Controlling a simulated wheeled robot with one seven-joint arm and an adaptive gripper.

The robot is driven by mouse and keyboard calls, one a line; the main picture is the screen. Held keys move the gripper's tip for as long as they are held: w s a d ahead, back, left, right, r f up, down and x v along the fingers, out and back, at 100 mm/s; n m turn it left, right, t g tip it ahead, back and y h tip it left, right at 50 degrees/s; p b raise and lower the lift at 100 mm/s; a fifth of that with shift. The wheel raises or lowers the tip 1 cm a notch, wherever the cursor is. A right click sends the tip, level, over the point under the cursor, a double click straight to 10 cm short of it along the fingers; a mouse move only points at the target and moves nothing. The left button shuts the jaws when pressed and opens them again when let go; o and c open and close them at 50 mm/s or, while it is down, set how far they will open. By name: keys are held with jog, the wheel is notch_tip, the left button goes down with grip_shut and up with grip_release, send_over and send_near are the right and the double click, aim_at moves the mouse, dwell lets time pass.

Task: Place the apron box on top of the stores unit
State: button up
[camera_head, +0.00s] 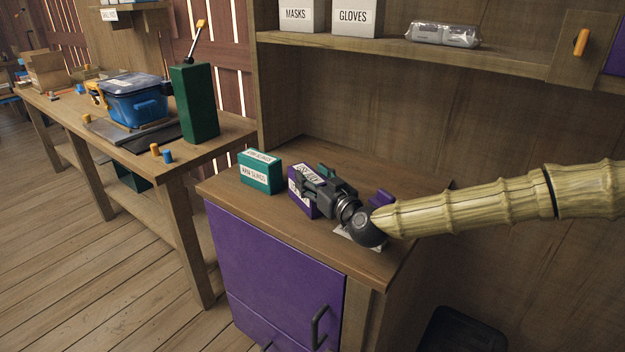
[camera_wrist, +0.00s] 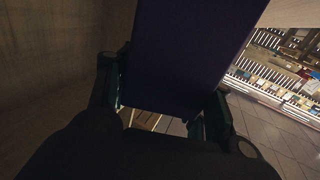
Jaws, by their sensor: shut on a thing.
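My gripper (camera_head: 325,187) is shut on a purple box (camera_head: 301,204) with a white label, partly hidden by the gripper; I cannot read the label surely as the apron box's. In the wrist view the box's dark purple side (camera_wrist: 190,55) fills the space between the fingers (camera_wrist: 160,115). The box is at the wooden top of the unit with purple doors (camera_head: 270,262), probably the stores unit; I cannot tell whether it touches the top. A teal box with a white label (camera_head: 261,173) stands on that top, left of the gripper.
Another purple thing (camera_head: 381,198) shows behind my wrist, partly hidden. A shelf above (camera_head: 400,50) holds the white MASKS box (camera_head: 302,15), GLOVES box (camera_head: 357,17) and a clear pack (camera_head: 444,34). A workbench at left holds a blue lidded bin (camera_head: 137,100) and green block (camera_head: 195,105).

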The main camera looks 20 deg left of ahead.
jog(key=shift+f, duration=0.1)
jog(key=o, duration=1.1)
jog(key=shift+s+d, duration=0.1)
jog(key=v, duration=1.1)
jog(key=shift+s+d, duration=0.25)
jog(key=shift+s, duration=0.1)
